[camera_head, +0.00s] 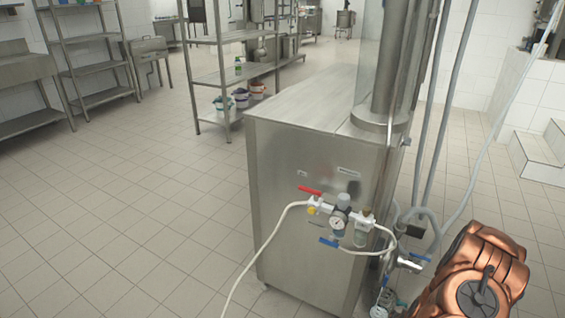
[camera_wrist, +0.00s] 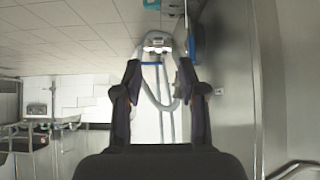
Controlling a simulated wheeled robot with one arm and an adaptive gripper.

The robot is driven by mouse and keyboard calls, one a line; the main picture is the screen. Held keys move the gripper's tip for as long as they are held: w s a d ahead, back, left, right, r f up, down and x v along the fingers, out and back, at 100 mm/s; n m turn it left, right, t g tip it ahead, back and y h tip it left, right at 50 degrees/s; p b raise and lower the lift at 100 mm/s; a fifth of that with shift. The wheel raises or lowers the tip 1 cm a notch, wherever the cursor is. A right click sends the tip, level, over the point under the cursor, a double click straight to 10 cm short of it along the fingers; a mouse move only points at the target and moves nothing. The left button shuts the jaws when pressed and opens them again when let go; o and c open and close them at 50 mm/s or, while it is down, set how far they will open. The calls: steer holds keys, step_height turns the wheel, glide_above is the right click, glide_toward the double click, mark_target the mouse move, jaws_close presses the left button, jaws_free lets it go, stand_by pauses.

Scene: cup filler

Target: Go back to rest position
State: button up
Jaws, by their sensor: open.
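My gripper (camera_wrist: 160,88) shows in the wrist view with its two dark fingers spread apart, open and with nothing held between them. Beyond the fingertips are a pale fitting (camera_wrist: 157,42) and looping grey hoses, apart from the fingers as far as I can tell. In the head view my copper-coloured arm is at the lower right, and the gripper itself is out of that view. The steel cup filler machine (camera_head: 310,190) stands left of my arm.
The machine's front carries a red-handled valve (camera_head: 309,190), a pressure gauge (camera_head: 337,224) and a white hose (camera_head: 262,250). Grey pipes (camera_head: 440,120) rise at its right. Shelves (camera_head: 232,78) stand behind. The tiled floor (camera_head: 120,220) at left is clear.

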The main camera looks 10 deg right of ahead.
steer(key=w+a+r+n+g+y, duration=0.1)
steer(key=w+a+r+n+y, duration=0.3)
steer(key=a+r, duration=0.6)
steer(key=s+a+r+n+g+y, duration=0.1)
steer(key=s+a+r+g+y, duration=0.2)
steer(key=a+r, duration=0.75)
steer(key=s+a+r+n+g+h, duration=0.1)
steer(key=s+a+r+g, duration=0.25)
steer(key=s+r, duration=0.8)
steer(key=s+a+r+n+g+h, duration=0.15)
steer(key=s+a+r, duration=0.5)
steer(key=s, duration=0.85)
step_height(320, 180, up, 22)
steer(key=d+p, duration=0.1)
steer(key=p, duration=1.8)
steer(key=shift+s+d+y, duration=0.15)
steer(key=shift+s+y, duration=0.2)
